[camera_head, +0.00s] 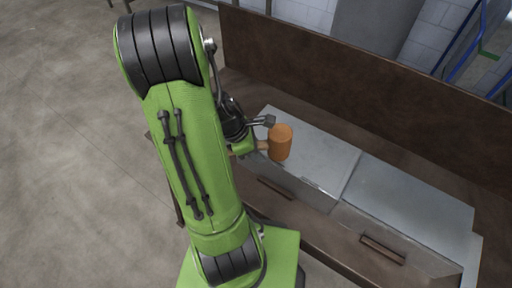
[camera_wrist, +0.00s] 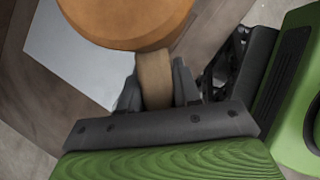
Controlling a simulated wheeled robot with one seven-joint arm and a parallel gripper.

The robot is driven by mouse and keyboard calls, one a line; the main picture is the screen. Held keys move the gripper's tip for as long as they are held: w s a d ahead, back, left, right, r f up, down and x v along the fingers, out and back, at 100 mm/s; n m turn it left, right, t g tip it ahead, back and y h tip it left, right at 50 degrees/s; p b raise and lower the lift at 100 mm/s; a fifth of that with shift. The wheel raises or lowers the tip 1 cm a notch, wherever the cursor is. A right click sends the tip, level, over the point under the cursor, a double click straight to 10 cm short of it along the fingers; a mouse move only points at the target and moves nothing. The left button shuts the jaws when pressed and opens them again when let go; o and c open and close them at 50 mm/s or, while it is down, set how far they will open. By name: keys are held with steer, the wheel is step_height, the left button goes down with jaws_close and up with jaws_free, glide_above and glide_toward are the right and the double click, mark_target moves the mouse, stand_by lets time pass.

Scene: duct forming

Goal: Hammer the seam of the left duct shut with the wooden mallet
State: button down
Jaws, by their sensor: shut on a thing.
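The wooden mallet has an orange-brown cylindrical head (camera_head: 281,143) and a paler wooden handle (camera_wrist: 154,78). My gripper (camera_wrist: 158,85) is shut on the handle, close below the head, as the wrist view shows. In the head view the mallet head stands over the left duct (camera_head: 312,150), a grey sheet-metal box on the bench. I cannot tell whether the head touches the metal. A light grey metal surface (camera_wrist: 72,55) shows beyond the head in the wrist view.
A second grey duct (camera_head: 415,210) lies right beside the left one. The brown bench has a tall back panel (camera_head: 370,85) and drawer-like handles (camera_head: 382,250) in front. Open concrete floor (camera_head: 70,150) lies to the left.

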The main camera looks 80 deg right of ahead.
mark_target(259, 144)
step_height(259, 144, down, 6)
steer(key=b, duration=0.3)
step_height(259, 144, up, 11)
steer(key=p, duration=0.9)
steer(key=shift+f+p, duration=0.2)
steer(key=shift+p, duration=0.1)
step_height(259, 144, down, 10)
steer(key=b, duration=0.9)
step_height(259, 144, up, 10)
steer(key=p, duration=1)
steer(key=shift+f+b, duration=0.2)
steer(key=shift+b, duration=0.15)
steer(key=s+a+b, duration=0.4)
steer(key=s+b, duration=0.3)
steer(key=s, duration=0.3)
steer(key=shift+s+a+f+b, duration=0.25)
steer(key=shift+s+f+b, duration=0.15)
